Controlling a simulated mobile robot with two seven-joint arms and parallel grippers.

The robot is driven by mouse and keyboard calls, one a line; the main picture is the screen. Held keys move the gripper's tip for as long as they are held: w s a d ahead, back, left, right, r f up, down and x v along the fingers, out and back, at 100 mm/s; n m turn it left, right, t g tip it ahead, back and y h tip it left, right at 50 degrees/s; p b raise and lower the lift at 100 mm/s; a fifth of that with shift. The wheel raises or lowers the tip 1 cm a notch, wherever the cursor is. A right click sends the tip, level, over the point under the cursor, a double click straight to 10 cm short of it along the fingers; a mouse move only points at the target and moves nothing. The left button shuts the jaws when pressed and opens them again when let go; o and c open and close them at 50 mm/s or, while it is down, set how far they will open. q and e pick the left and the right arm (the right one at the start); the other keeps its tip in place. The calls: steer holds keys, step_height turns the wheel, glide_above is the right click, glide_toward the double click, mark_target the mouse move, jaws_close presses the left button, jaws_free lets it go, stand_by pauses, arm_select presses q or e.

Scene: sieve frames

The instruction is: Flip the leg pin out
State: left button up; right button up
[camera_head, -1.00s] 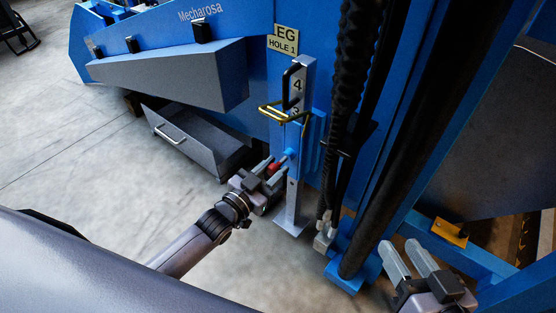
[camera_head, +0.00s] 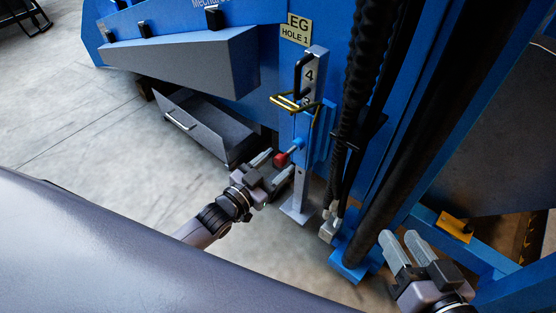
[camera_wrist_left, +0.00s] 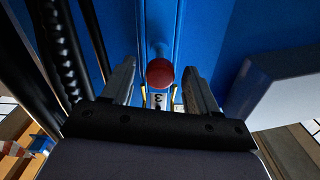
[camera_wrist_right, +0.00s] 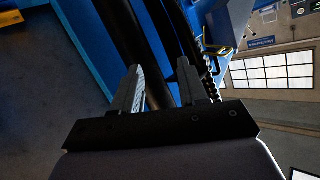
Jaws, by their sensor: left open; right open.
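The leg pin shows its red knob (camera_head: 281,159) on a blue socket low on the grey numbered leg (camera_head: 298,180). The knob also shows in the left wrist view (camera_wrist_left: 160,72), centred between the fingers. My left gripper (camera_head: 273,165) is open, with its fingers on either side of the knob; I cannot tell whether they touch it. A yellow wire clip (camera_head: 293,102) and a black handle (camera_head: 302,72) are on the leg above the pin. My right gripper (camera_head: 402,246) is open and empty, away from the leg at the lower right.
A sign reading "EG HOLE 1" (camera_head: 295,29) is above the leg. Black hoses (camera_head: 365,90) hang just right of the leg. A grey open drawer-like box (camera_head: 205,125) lies to its left. A blue frame with a yellow block (camera_head: 456,227) is at the right. Clear floor lies left.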

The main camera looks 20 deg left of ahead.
mark_target(277, 163)
arm_select(q)
steer(key=p+v, duration=0.1)
steer(key=v, duration=0.4)
steer(key=shift+r+p, duration=0.1)
steer(key=shift+p, duration=0.2)
steer(key=shift+s+a, duration=0.2)
steer(key=shift+s, duration=0.25)
arm_select(e)
steer(key=shift+w+a+r+m+g, duration=0.1)
steer(key=shift+w+a+m+g, duration=0.1)
steer(key=shift+a, duration=0.15)
steer(key=shift+w+a+r+m+g, duration=0.1)
steer(key=shift+a+g, duration=0.1)
steer(key=shift+a, duration=0.1)
steer(key=shift+s+f, duration=0.1)
steer(key=shift+f, duration=0.1)
